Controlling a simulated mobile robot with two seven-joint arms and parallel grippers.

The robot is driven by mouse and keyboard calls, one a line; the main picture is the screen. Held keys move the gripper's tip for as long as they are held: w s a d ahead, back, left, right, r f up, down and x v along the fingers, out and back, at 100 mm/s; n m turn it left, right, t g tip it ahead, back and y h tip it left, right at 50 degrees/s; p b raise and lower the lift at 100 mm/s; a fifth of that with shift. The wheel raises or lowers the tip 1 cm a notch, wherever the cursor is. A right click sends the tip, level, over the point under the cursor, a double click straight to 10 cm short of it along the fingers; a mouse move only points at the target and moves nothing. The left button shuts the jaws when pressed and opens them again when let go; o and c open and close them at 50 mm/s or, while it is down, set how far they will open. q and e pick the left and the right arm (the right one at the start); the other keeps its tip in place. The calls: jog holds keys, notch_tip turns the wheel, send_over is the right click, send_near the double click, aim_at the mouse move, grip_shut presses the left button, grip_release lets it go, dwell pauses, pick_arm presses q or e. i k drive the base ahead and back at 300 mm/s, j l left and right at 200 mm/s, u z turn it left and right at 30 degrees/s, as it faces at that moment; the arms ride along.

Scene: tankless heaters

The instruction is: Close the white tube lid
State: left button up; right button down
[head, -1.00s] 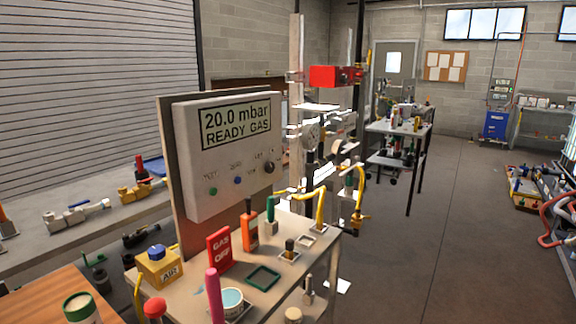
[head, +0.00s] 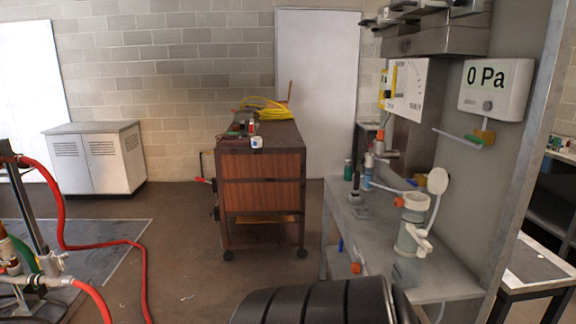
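A clear and white upright tube (head: 408,240) stands on the grey bench at the right, with a white side fitting and a white collar on top. A round white disc (head: 437,181), which looks like its lid, stands raised and tilted up beside the collar, apart from the tube's mouth. A pale hose runs near it. Whether the disc is hinged to the tube is too small to tell. Neither of my grippers is in view.
The grey bench (head: 352,228) carries small bottles and fittings left of the tube. A panel with a 0 Pa display (head: 494,88) rises behind. A wooden cart (head: 262,190) stands left of the bench. Red hoses (head: 142,270) lie on the floor at left.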

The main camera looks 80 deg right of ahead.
aim_at(438, 179)
jog(key=k+l+z, duration=0.15)
jog(key=z, duration=0.3)
jog(key=k+l+z, duration=0.4)
jog(key=l+z, duration=0.2)
jog(key=z, duration=0.25)
jog(key=k+l+z, duration=0.15)
jog(key=l+z, duration=0.25)
